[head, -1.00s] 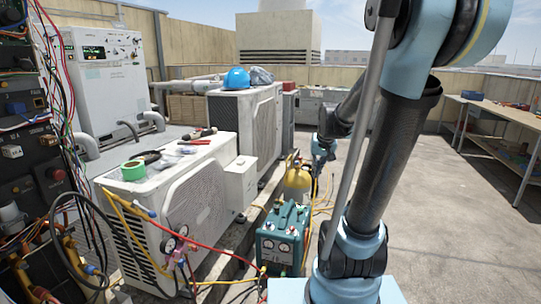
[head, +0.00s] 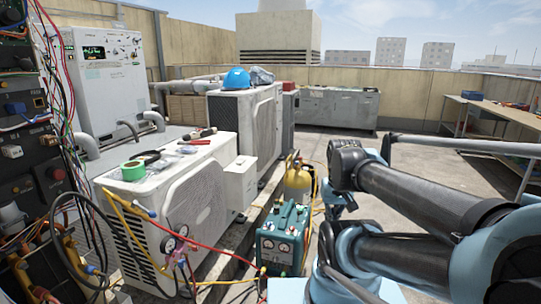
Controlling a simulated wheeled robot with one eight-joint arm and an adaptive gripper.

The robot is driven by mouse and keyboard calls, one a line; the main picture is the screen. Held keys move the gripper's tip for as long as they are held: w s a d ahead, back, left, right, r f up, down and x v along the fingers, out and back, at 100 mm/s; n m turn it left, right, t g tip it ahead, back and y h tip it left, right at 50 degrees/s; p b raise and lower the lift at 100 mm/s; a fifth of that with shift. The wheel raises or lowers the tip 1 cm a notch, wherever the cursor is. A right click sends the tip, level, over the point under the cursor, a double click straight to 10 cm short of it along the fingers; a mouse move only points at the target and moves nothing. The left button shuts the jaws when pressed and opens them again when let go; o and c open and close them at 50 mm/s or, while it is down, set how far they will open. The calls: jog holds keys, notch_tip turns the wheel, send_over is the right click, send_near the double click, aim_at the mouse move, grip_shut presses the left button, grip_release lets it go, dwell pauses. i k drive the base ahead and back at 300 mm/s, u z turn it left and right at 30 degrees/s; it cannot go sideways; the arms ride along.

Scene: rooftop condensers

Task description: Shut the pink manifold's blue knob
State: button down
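The pink manifold (head: 180,258) hangs at the front of the near white condenser unit, in the lower left of the head view. Its two round gauges show: one (head: 167,244) on the left and one (head: 183,231) at the upper right. Yellow and red hoses run from it. Its blue knob is too small to tell apart here. My arm is folded at the right, well away from the manifold. My gripper's fingers cannot be made out; the arm's end is behind my own links.
The near condenser (head: 190,190) carries green tape (head: 132,171) and hand tools. A teal machine (head: 283,238) and a yellow cylinder (head: 298,180) stand between the manifold and my arm. Wires and a dark panel (head: 35,150) crowd the left edge. Open floor lies behind, before the grey cabinets (head: 338,107).

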aim_at(181, 264)
jog(key=u, duration=1)
jog(key=k, duration=1)
jog(key=u, duration=0.4)
jog(key=i, duration=1)
